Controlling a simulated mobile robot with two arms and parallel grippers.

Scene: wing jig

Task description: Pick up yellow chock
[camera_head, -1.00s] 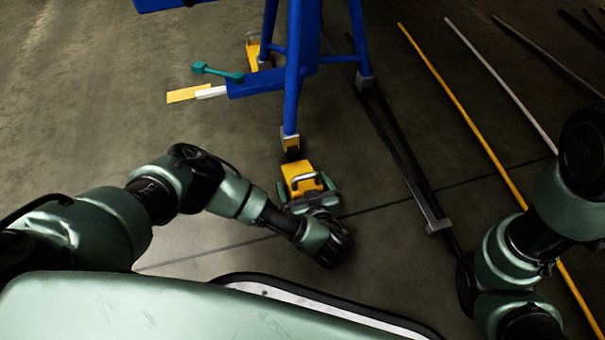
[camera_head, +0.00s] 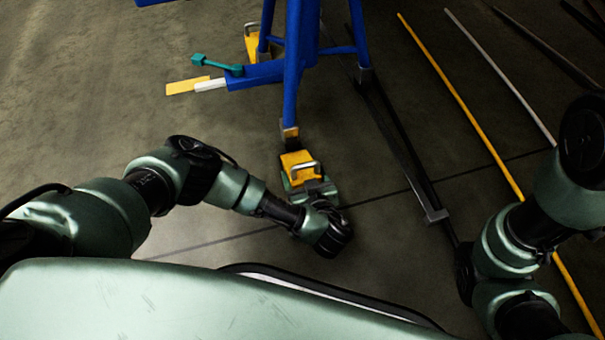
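A yellow chock (camera_head: 297,160) with a pale metal handle (camera_head: 304,168) sits on the floor just in front of the foot of a blue jig stand (camera_head: 295,75). My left gripper (camera_head: 309,186) is at the near side of this chock, close by the handle. Its green finger parts hide the chock's near lower part. Whether the fingers are closed on the handle or chock cannot be made out. A second yellow chock (camera_head: 252,45) is farther back, by another leg of the stand. My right arm is at the right edge, with its gripper not visible.
A teal-handled tool (camera_head: 218,67) and a yellow-and-white bar (camera_head: 190,87) stick out left of the stand. A dark rail (camera_head: 395,150) and a long yellow rod (camera_head: 460,100) lie on the floor to the right. The floor at left is clear.

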